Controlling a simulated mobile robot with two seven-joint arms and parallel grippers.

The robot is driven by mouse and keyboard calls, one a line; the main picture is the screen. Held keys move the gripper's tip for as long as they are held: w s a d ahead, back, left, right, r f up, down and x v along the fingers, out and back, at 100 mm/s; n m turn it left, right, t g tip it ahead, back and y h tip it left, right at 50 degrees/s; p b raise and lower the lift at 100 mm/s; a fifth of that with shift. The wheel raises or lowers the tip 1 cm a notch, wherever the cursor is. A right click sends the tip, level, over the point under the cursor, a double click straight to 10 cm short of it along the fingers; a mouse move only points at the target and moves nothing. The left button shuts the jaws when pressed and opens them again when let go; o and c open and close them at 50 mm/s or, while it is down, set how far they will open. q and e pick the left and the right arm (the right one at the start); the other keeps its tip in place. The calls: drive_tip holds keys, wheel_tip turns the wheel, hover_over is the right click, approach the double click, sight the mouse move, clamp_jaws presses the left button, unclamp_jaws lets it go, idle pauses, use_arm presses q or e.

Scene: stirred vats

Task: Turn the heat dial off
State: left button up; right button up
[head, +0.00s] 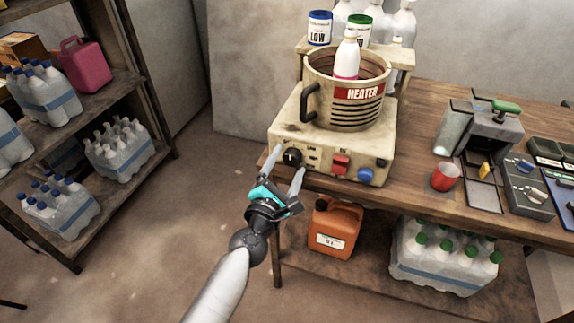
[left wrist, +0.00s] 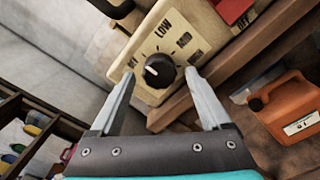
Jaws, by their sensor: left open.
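The heat dial (head: 292,157) is a black round knob on the front of the cream heater unit (head: 330,135). In the left wrist view the dial (left wrist: 159,70) has a white pointer line aimed to the upper left, and LOW and MID show on its plate. My left gripper (head: 284,172) is open in front of the dial. Its two fingers stand on either side of the dial in the left wrist view (left wrist: 160,95), and I cannot tell whether they touch it. My right gripper is not in view.
A pot (head: 345,92) labelled HEATER sits on the unit with a white bottle (head: 346,58) in it. A red switch (head: 341,163) and a blue knob (head: 365,175) are right of the dial. An orange canister (head: 335,228) is below.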

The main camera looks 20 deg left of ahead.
use_arm(q)
drive_tip(key=s+b, duration=0.1)
drive_tip(key=s, duration=1.4)
drive_tip(key=shift+a+b, duration=0.25)
drive_tip(key=shift+b, duration=0.15)
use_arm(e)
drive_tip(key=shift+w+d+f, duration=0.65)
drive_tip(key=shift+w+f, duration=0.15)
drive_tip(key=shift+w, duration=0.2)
use_arm(q)
drive_tip(key=shift+s, duration=0.1)
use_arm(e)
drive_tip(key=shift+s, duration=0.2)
